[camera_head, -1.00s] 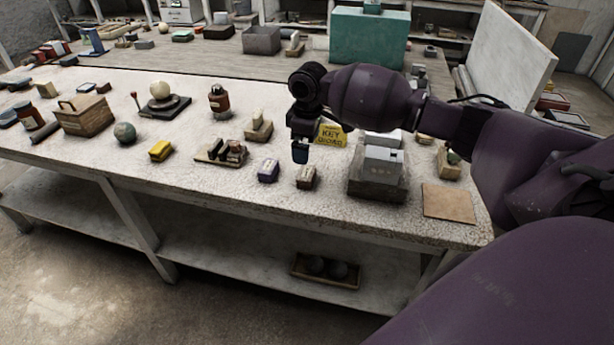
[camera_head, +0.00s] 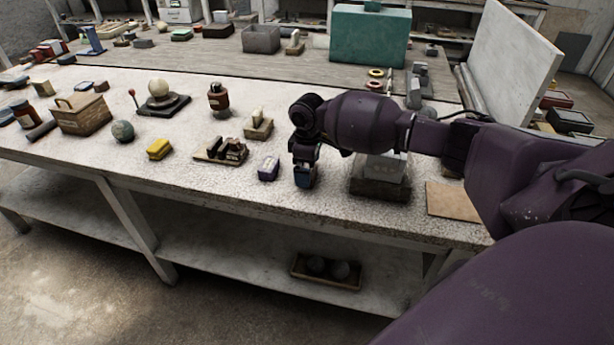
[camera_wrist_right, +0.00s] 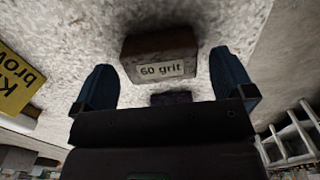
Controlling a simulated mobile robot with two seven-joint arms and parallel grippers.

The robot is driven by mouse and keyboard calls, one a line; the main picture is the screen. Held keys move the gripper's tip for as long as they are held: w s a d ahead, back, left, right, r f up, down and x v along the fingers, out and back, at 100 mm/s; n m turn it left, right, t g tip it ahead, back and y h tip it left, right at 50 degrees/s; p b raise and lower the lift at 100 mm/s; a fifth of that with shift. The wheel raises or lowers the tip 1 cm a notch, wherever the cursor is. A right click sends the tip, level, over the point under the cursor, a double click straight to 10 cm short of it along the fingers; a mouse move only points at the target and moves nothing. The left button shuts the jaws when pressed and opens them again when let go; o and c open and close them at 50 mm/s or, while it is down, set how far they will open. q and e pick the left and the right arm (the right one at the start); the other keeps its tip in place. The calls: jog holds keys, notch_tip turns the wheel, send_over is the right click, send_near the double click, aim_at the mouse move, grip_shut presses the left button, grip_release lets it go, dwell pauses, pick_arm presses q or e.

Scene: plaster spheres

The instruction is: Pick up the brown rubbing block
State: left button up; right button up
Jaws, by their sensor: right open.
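The brown rubbing block (camera_wrist_right: 160,42) lies on the speckled table top in the right wrist view, with a pale label reading "60 grit" facing me. My right gripper (camera_wrist_right: 161,62) is open, with one dark blue finger on each side of the block. The block sits toward the tips, and I cannot tell whether either finger touches it. In the head view my right gripper (camera_head: 304,174) is low over the table near its front edge and hides most or all of the block. My left gripper is not in view.
A grey stepped block (camera_head: 381,186) stands close on the right, under my arm. A yellow sign (camera_wrist_right: 14,82) shows at the wrist view's left. A brown board (camera_head: 452,201) lies farther right.

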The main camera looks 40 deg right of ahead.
jog(key=shift+f, duration=0.95)
jog(key=shift+r, duration=0.1)
jog(key=c, duration=1)
jog(key=shift+c, duration=0.2)
jog(key=shift+r, duration=0.1)
notch_tip(320, 180, up, 20)
jog(key=p, duration=0.2)
jog(key=shift+p, duration=0.3)
